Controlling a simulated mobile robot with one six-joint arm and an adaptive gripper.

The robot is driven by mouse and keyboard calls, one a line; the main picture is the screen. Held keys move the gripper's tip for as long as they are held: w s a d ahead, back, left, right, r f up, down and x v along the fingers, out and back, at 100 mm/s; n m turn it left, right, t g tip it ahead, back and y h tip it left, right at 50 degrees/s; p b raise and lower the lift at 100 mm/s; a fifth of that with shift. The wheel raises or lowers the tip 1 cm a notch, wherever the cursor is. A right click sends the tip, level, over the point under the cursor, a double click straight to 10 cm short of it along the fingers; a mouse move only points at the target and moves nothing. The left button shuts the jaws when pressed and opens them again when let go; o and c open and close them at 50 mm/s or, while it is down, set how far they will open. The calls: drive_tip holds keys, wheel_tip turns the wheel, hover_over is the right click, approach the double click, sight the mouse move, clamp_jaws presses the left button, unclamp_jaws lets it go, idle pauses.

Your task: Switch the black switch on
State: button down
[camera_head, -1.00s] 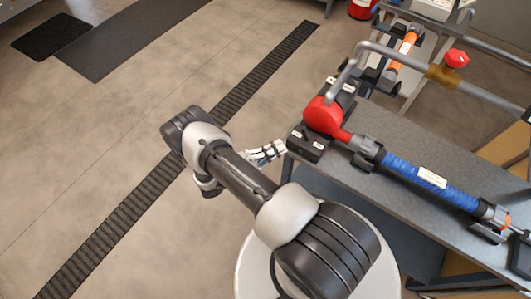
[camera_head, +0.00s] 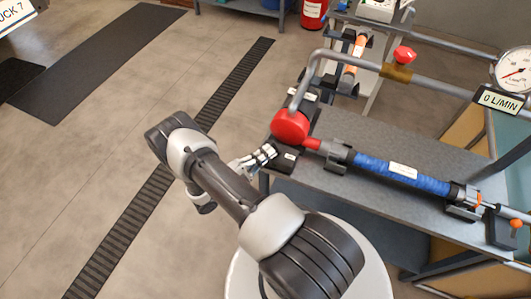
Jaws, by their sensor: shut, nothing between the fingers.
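My gripper (camera_head: 274,151) is shut and empty at the bench's left corner. Its fingertips overlap the left side of a small black block with a white label (camera_head: 287,161); I cannot tell whether they touch. The black block sits on the bench beside the round red pump body (camera_head: 290,127). Another black part with white labels (camera_head: 304,93) lies behind the red body. I cannot make out which of these is the black switch or its position; the gripper and red body hide part of the area.
The grey bench (camera_head: 375,132) carries a blue-wrapped pipe (camera_head: 405,172) in black clamps. A bent grey pipe (camera_head: 310,75) arches above the red body, with a red knob (camera_head: 404,54) further right. A display (camera_head: 501,101) reads 0 L/MIN below a round gauge (camera_head: 515,70). Open floor lies left.

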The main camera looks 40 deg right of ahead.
drive_tip(key=shift+r+m+y, duration=0.15)
drive_tip(key=shift+m+y, duration=0.25)
drive_tip(key=shift+m, duration=0.2)
drive_tip(key=shift+s+d+r+m+y+p, duration=0.1)
drive_tip(key=shift+s+m+y+p, duration=0.1)
drive_tip(key=shift+m+y+p, duration=0.35)
